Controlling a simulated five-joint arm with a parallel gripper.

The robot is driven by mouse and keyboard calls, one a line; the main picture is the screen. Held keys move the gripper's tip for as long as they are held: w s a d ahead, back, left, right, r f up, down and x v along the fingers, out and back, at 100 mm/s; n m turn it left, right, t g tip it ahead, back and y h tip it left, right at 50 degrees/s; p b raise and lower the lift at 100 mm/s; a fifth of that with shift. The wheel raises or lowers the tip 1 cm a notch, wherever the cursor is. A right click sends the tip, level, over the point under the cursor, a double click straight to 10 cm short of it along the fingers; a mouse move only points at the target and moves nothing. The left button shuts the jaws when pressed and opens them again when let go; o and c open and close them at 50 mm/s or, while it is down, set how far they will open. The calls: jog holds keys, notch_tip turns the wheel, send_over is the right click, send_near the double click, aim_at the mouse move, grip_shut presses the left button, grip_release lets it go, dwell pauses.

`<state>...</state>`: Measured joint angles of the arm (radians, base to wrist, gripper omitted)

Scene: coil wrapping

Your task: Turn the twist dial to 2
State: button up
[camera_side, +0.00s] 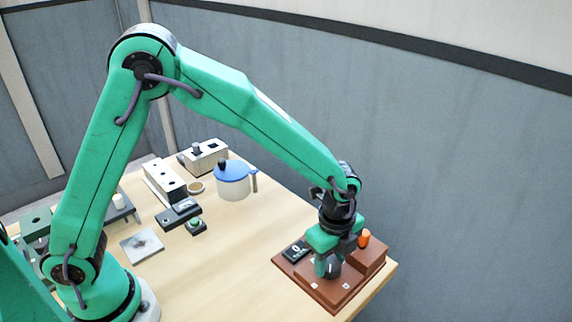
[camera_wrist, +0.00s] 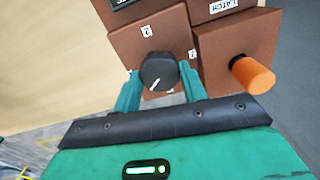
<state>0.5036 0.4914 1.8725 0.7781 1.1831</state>
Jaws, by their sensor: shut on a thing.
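The twist dial (camera_wrist: 160,71) is a dark round knob with a white pointer line on a brown box (camera_wrist: 125,45). In the wrist view its pointer line aims toward the lower left. Small white number labels sit around it, and the one above it seems to read 2. My gripper (camera_wrist: 161,88) has its two green fingers on either side of the dial and is shut on it. In the side view my gripper (camera_side: 330,266) points down over the brown box (camera_side: 335,291), and its fingers mostly hide the dial.
An orange knob (camera_wrist: 252,76) sticks out of the box right of the dial, near a LATCH label (camera_wrist: 224,5). A black display (camera_side: 297,250) is on the box. A blue-lidded pot (camera_side: 233,181) and several small devices stand farther back. The table's middle is clear.

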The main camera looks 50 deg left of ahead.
aim_at(331, 264)
jog(key=m, duration=0.5)
jog(key=shift+r+m, duration=0.1)
jog(key=shift+m, duration=0.2)
jog(key=m, duration=1)
jog(key=shift+m, duration=2.6)
jog(key=shift+d, duration=0.1)
jog(key=o, duration=1)
jog(key=shift+c, duration=0.2)
jog(key=shift+r, duration=3.9)
